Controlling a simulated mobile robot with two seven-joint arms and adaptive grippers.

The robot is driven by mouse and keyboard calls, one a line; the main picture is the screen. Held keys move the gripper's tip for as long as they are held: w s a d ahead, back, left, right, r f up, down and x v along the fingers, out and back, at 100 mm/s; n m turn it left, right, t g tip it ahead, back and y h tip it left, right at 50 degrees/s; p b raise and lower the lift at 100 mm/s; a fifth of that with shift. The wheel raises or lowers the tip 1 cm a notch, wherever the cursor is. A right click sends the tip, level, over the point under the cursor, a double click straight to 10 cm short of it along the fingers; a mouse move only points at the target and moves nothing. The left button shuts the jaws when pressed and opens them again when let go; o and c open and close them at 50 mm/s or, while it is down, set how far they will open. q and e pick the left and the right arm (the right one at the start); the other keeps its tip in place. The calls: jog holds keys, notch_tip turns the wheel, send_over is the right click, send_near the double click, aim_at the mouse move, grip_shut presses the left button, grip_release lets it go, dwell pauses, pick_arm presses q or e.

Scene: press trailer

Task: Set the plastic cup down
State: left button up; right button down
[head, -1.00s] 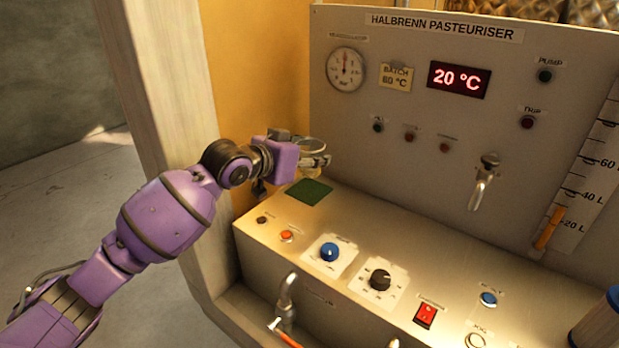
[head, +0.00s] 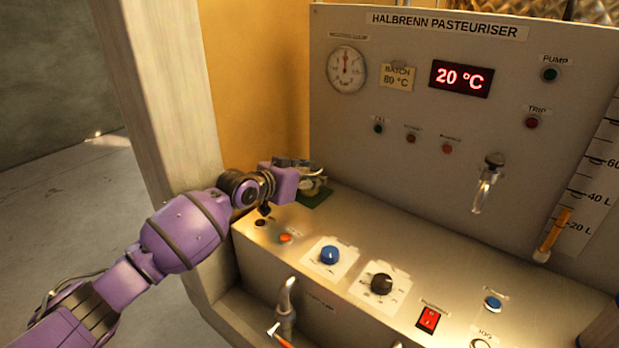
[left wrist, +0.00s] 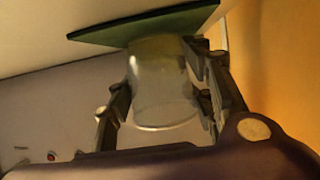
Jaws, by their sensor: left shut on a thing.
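My left gripper (head: 311,178) is shut on a clear plastic cup (left wrist: 160,88), with a finger on either side of it. In the left wrist view the picture is turned over, so the cup's open rim faces down there. The cup's base end meets the green mat (left wrist: 135,30), and no gap shows between them. In the head view the mat (head: 315,198) lies at the back left of the machine's metal ledge, and my gripper largely hides the cup. My right gripper is not in view.
The ledge (head: 420,258) carries a blue knob (head: 329,255), a black knob (head: 381,284) and a red switch (head: 428,319). A pale post (head: 170,100) stands left of my gripper.

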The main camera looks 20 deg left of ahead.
pick_arm(q)
jog(key=shift+f, duration=0.1)
jog(key=o, duration=1.3)
jog(key=shift+f, duration=0.1)
jog(key=shift+o, duration=0.2)
jog(key=shift+s+a+r, duration=0.1)
jog(key=shift+s+r, duration=0.15)
jog(key=shift+r, duration=0.05)
jog(key=v, duration=1.1)
jog(key=shift+s+p, duration=0.25)
jog(key=shift+p, duration=0.05)
